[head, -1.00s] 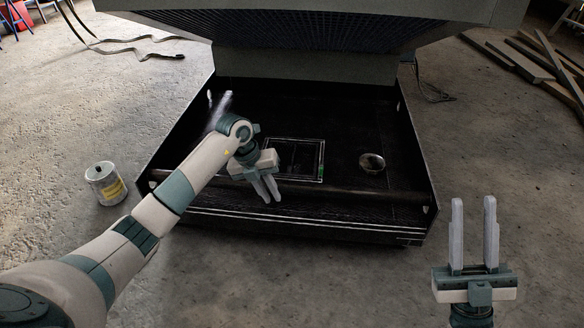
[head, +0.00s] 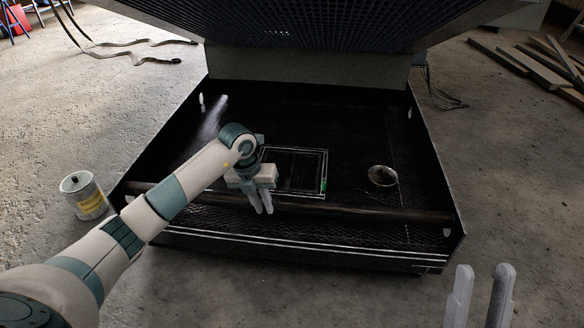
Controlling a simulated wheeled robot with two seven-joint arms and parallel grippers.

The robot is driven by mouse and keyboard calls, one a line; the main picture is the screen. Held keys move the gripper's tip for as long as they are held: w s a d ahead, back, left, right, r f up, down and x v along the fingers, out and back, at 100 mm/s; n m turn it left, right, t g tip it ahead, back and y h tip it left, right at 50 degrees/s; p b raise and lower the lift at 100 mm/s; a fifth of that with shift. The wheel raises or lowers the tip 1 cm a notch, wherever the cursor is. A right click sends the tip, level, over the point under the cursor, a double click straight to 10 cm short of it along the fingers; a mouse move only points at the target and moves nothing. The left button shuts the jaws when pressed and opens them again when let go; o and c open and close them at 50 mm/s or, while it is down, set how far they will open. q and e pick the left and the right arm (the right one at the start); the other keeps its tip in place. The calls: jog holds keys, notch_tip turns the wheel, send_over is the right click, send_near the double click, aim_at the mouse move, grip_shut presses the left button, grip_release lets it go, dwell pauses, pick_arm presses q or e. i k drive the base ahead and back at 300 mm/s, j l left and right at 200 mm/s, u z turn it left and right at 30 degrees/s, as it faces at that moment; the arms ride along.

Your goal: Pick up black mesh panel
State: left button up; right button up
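A dark rectangular panel (head: 294,170) with thin pale edges and a faint mesh pattern lies inside the black enclosure (head: 340,258), left of a round bowl. A small green mark shows at its right edge. My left gripper (head: 262,211) points down just in front of the panel's left corner. Its two fingers are apart with nothing seen between them; my wrist hides part of the panel's left edge. My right gripper (head: 480,298) is at the bottom right, outside the enclosure, fingers upward in the picture, wide apart and empty. Its body is out of frame.
A dark bar (head: 375,214) crosses the enclosure's front, above a mesh-textured strip. The shiny bowl (head: 382,176) sits to the right. A large raised lid (head: 300,22) overhangs the back. A tin (head: 84,196) stands on the floor at left; planks (head: 540,65) lie at right.

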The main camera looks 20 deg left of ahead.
aim_at(290, 167)
jog(key=i+j, duration=0.2)
jog(key=i, duration=0.25)
jog(key=i+j, duration=0.15)
jog(key=i, duration=0.3)
jog(key=i+j, duration=0.2)
jog(key=i, duration=0.25)
